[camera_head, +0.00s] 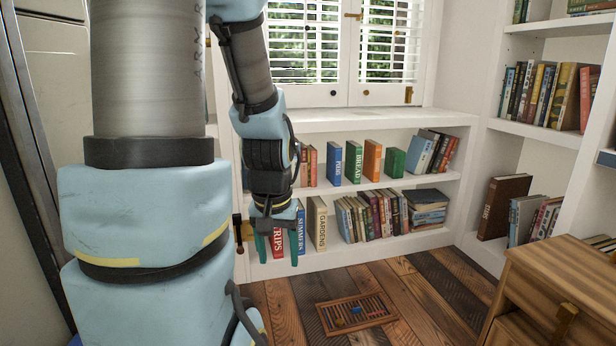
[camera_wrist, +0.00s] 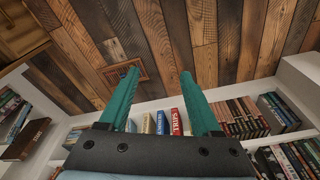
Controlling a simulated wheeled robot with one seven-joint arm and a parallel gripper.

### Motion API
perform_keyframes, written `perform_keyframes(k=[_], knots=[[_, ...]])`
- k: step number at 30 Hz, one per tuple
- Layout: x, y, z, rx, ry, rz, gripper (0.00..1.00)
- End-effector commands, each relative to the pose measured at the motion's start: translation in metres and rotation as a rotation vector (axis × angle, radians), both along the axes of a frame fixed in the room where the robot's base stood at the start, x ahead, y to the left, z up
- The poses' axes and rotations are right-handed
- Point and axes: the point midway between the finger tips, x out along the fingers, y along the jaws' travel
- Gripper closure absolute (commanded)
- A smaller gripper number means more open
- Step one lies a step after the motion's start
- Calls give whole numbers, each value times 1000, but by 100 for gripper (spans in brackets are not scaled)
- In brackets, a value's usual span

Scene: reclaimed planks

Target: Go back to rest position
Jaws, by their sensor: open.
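My gripper (camera_head: 277,240) hangs down from my arm in front of the low white bookshelf, left of the picture's middle in the head view. Its two green fingers stand apart and nothing is between them. The open fingers also show in the wrist view (camera_wrist: 158,98), with the plank floor and several shelved books beyond them. Behind the fingers in the head view, a red book (camera_head: 277,243) and a blue book (camera_head: 300,230) stand on the lower shelf. I cannot tell how far the fingers are from these books.
The white bookshelf (camera_head: 450,177) under the window holds several books on two levels. Tall shelves (camera_head: 540,133) line the right wall. A wooden drawer cabinet (camera_head: 560,275) stands at the lower right. A floor grate (camera_head: 353,314) lies in the planks. The plank floor (camera_head: 430,275) between is clear.

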Motion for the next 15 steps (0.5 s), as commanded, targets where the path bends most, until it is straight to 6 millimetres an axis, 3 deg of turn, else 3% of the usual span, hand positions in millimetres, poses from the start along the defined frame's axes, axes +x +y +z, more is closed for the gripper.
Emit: perform_keyframes(k=[3, 10, 15], knots=[[-16, 9, 26, -5, 23, 27, 35], [-14, 8, 70, -4, 24, 24, 35], [-14, 8, 114, -4, 23, 24, 35]])
